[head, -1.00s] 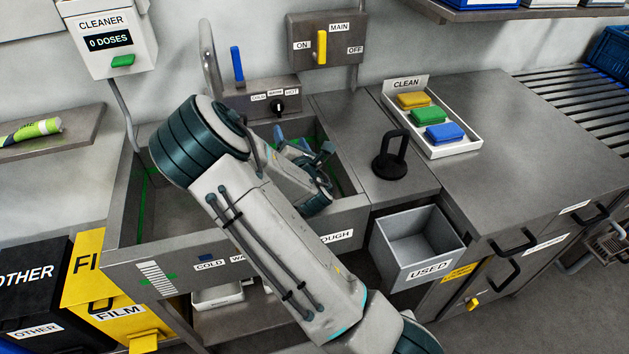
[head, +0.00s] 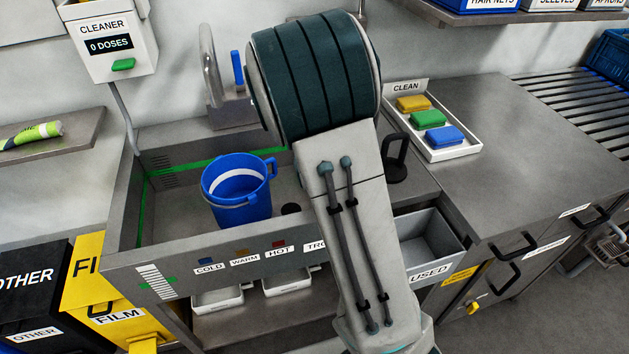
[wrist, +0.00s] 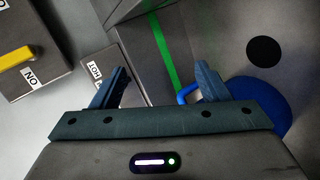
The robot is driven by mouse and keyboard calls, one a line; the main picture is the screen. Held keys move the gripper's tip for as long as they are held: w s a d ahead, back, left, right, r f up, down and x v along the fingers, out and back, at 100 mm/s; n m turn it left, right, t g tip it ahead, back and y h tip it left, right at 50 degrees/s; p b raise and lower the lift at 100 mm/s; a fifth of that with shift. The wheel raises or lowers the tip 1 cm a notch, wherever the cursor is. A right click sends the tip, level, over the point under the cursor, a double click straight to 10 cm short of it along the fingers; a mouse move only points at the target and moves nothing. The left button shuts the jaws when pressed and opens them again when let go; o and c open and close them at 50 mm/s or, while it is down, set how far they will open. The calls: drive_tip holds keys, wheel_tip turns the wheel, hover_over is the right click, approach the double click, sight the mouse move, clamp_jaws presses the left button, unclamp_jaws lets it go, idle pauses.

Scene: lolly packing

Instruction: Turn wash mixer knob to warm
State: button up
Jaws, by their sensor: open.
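The mixer box (head: 232,112) stands on the sink's back edge in the head view, and my arm covers its knob and labels. In the wrist view a corner of the mixer box (wrist: 92,62) with its HOT label (wrist: 94,71) shows beside my left finger. The knob itself does not show there, so its setting cannot be read. My gripper (wrist: 162,82) is open, with nothing seen between its fingers. It is over the sink's back edge, with the left finger overlapping the mixer box in the picture. In the head view my gripper is hidden behind my arm.
A blue bucket (head: 237,190) stands in the sink (head: 135,215); it also shows at the right finger in the wrist view (wrist: 270,100). The main switch box (wrist: 30,65) with a yellow lever (wrist: 14,58) is at left. A blue lever (head: 237,66) stands above the mixer box.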

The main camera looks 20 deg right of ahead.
drive_tip(key=s+a+r+m+g, duration=0.1)
drive_tip(key=s+m, duration=0.1)
drive_tip(key=s, duration=0.2)
drive_tip(key=s+a+r+m+g+y, duration=0.1)
drive_tip(key=s+r+m+g, duration=0.1)
drive_tip(key=s+m, duration=0.1)
drive_tip(key=s+a+r+m+g+y, duration=0.1)
drive_tip(key=s+r+m+g, duration=0.1)
drive_tip(key=s, duration=0.4)
drive_tip(key=shift+s+m, duration=0.1)
drive_tip(key=shift+m, duration=0.6)
drive_tip(key=shift+r, duration=0.1)
drive_tip(key=s+r+m+g, duration=0.1)
drive_tip(key=s+r+m, duration=0.1)
drive_tip(key=s, duration=0.5)
drive_tip(key=s+r+m+g, duration=0.2)
drive_tip(key=s+r+m, duration=0.1)
drive_tip(key=s, duration=0.5)
drive_tip(key=shift+s+a+r, duration=0.15)
drive_tip(key=shift+a+r, duration=0.2)
drive_tip(key=shift+r, duration=0.2)
